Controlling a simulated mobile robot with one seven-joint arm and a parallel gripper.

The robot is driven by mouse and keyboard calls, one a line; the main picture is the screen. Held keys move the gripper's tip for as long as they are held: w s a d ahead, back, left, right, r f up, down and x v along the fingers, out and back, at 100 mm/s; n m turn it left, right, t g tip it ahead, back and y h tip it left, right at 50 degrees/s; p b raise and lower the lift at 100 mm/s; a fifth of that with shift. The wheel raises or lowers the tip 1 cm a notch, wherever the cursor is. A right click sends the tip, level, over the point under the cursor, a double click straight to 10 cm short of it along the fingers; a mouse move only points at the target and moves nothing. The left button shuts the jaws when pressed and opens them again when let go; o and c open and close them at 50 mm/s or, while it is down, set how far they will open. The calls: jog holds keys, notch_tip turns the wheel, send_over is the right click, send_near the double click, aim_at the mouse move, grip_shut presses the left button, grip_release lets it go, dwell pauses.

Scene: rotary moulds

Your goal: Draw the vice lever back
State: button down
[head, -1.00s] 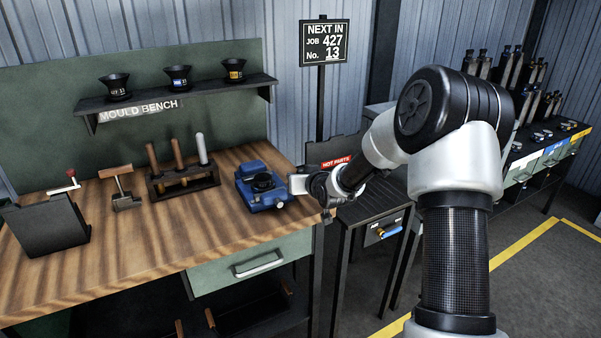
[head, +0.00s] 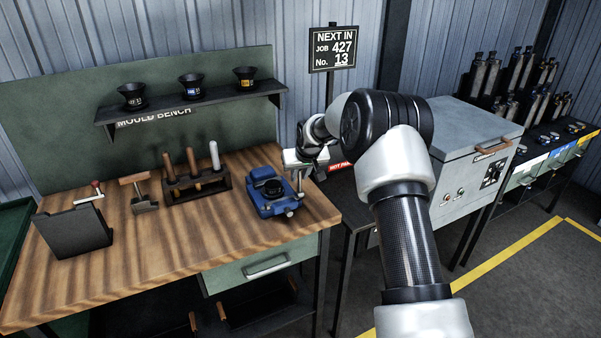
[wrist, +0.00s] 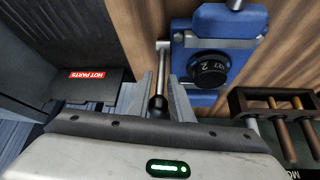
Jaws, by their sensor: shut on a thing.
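The blue vice (head: 262,205) sits on the bench near its right end; it also shows in the wrist view (wrist: 232,25). A dark round mould (wrist: 210,68) with white characters is held in it. The vice lever (wrist: 162,62) is a thin metal rod with a dark knob at its end, at the vice's side. My gripper (wrist: 163,88) is shut on the lever near the knob, one finger on each side. In the head view my gripper (head: 304,160) is at the right side of the vice. The lever is mostly hidden there.
A wooden-handled tool rack (head: 197,182) stands left of the vice. A dark stand with a red "HOT PARTS" label (head: 340,166) is close to my gripper's right. A grey cabinet (head: 465,150) stands farther right. The bench front (head: 200,235) is clear.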

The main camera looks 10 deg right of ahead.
jog(key=shift+w+r, duration=0.1)
jog(key=shift+r, duration=0.05)
jog(key=c, duration=1.8)
grip_release()
jog(key=shift+c, duration=0.2)
jog(key=v, duration=1.7)
jog(key=shift+b, duration=0.45)
jog(key=shift+r, duration=0.15)
jog(key=s+r+p, duration=0.1)
jog(key=s+r, duration=0.3)
jog(key=s, duration=0.6)
jog(key=s+r+h+p, duration=0.15)
jog(key=s+r, duration=0.35)
jog(key=s, duration=0.5)
jog(key=s+r+p, duration=0.1)
jog(key=s+r, duration=0.3)
jog(key=s, duration=0.5)
jog(key=s+f+m+g+p, duration=0.1)
jog(key=s+f, duration=0.1)
jog(key=s, duration=1)
jog(key=shift+d+f+y, duration=0.2)
jog(key=shift+d+y, duration=0.15)
jog(key=shift+d, duration=0.1)
